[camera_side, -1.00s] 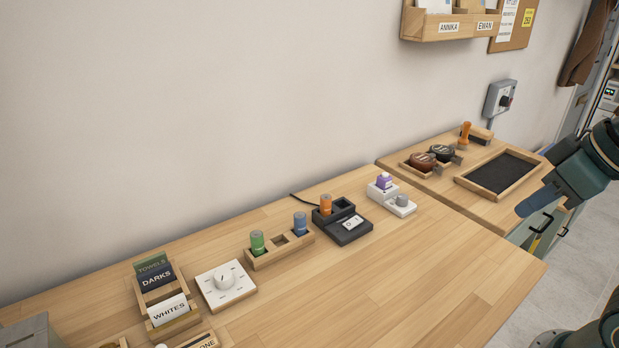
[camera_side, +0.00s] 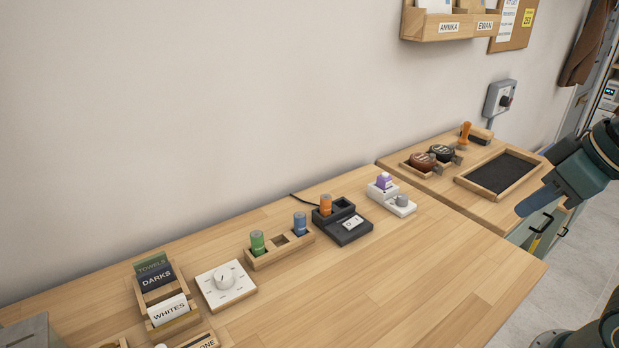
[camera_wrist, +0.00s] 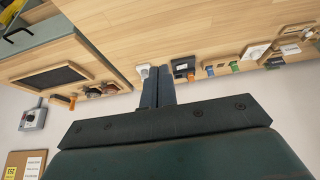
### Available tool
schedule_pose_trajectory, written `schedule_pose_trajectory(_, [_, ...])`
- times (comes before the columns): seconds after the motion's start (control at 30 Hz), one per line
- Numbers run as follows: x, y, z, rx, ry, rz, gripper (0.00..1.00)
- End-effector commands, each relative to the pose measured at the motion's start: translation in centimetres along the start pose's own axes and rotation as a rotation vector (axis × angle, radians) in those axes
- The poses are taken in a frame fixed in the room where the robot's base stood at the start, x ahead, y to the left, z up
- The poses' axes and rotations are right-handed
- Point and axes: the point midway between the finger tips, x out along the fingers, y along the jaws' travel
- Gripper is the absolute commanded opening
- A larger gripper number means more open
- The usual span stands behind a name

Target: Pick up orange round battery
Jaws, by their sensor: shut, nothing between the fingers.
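The orange round battery (camera_side: 325,203) stands upright in the back left socket of a black charger (camera_side: 352,237) on the wooden table. In the wrist view a small bit of orange (camera_wrist: 191,76) shows by the dark charger (camera_wrist: 180,66), just right of my fingers. My gripper (camera_side: 522,210) is at the right of the side view, well away from the battery and above the right-hand counter's edge. In the wrist view my gripper (camera_wrist: 157,70) has its two fingers together with nothing between them.
Left of the charger, a wooden holder (camera_side: 264,262) carries a green (camera_side: 257,242) and a blue cylinder (camera_side: 300,222) with an empty slot between. Right of it stands a white device with a purple bottle (camera_side: 385,181). The table's front is clear. A dark-lined tray (camera_side: 481,195) lies further right.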

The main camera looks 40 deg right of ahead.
Motion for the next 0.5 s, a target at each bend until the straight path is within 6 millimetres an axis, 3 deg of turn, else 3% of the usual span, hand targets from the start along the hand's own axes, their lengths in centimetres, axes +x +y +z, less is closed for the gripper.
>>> schedule_pose_trajectory(0.1, [0.00,0.00,0.00,0.000,0.000,0.000,0.00])
schedule_pose_trajectory(0.37, [0.00,0.00,0.00,0.000,0.000,0.000,0.49])
schedule_pose_trajectory(0.5, [0.00,0.00,0.00,0.000,0.000,0.000,0.49])
